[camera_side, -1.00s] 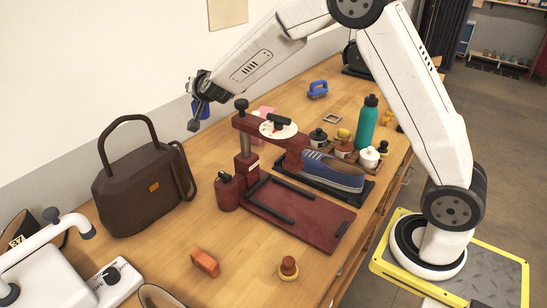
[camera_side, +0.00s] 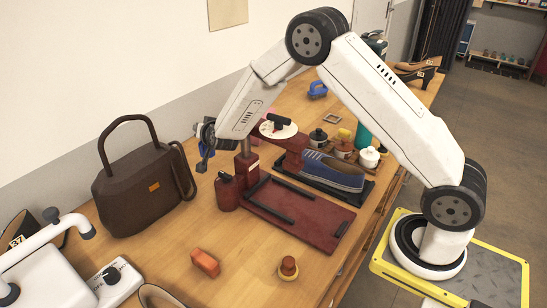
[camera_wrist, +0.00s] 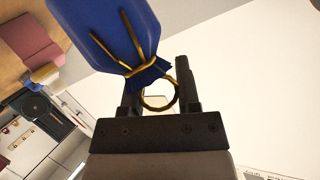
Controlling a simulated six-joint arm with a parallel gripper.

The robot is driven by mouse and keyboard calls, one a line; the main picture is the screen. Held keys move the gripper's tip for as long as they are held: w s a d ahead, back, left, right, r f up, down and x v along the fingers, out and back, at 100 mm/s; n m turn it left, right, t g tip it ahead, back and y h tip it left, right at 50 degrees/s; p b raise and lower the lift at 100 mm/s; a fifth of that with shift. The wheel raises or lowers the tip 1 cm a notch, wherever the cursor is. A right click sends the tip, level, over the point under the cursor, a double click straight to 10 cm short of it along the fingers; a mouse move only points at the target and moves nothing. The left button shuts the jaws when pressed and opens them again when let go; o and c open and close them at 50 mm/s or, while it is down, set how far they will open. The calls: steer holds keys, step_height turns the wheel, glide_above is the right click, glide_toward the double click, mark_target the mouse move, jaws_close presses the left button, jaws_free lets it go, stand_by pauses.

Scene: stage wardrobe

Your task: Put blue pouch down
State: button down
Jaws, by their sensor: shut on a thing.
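The blue pouch (camera_wrist: 112,28) has a gold drawstring and a gold ring at its gathered neck. It fills the upper left of the wrist view. My gripper (camera_wrist: 158,92) is shut on the pouch's neck, with the ring between the fingers. In the side view my gripper (camera_side: 204,155) hangs between the brown handbag and the dark red press, towards the back of the bench. There the pouch is mostly hidden by the gripper, and I cannot tell whether it touches the bench.
The brown handbag (camera_side: 135,190) stands close to the left. The dark red press (camera_side: 300,216) stands close to the right, with a blue shoe (camera_side: 333,170) beyond it. An orange block (camera_side: 205,262) and a small brown-knobbed stamp (camera_side: 288,268) lie in front. Bare wood lies between handbag and press.

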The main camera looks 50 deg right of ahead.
steer(key=shift+f, duration=0.55)
steer(key=shift+f, duration=1.95)
steer(key=shift+f, duration=0.65)
steer(key=shift+c, duration=1.6)
jaws_free()
steer(key=shift+r, duration=0.2)
